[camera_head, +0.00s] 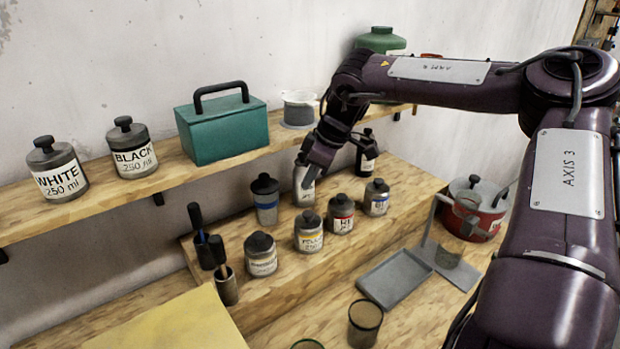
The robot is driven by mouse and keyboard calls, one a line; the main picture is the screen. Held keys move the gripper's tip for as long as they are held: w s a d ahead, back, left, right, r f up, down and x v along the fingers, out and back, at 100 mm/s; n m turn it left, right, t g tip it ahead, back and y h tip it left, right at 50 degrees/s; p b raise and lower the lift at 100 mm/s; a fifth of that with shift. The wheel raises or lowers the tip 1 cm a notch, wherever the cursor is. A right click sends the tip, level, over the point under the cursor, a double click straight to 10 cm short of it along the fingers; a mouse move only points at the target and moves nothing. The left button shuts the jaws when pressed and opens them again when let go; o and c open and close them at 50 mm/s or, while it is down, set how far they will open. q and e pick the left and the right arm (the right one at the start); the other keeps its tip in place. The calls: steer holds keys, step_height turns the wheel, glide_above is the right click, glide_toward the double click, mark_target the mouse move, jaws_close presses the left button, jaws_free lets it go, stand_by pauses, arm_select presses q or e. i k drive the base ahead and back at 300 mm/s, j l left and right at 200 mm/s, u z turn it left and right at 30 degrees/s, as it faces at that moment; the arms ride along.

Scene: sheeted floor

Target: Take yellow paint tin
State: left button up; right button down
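The yellow paint tin (309,239) is a small grey tin with a dark knobbed lid, a yellow band and a partly readable label. It stands upright in the front row on the raised wooden step, between a white-labelled tin (261,258) and a red-banded tin (341,218). My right gripper (312,163) points down behind and above the yellow tin, apart from it. It is at the top of a pale grey container (303,191) in the back row and hides that top. Whether its fingers are open or touch the container is unclear. My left gripper is out of view.
Blue-banded tins (376,200) (266,203) and a dark bottle (366,158) stand close by. A shelf (100,207) behind holds larger tins and a teal box (222,130). A grey tray (395,278), a red pot (476,215) and cups lie in front.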

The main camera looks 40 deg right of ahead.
mark_target(305, 242)
steer(key=k, duration=1.5)
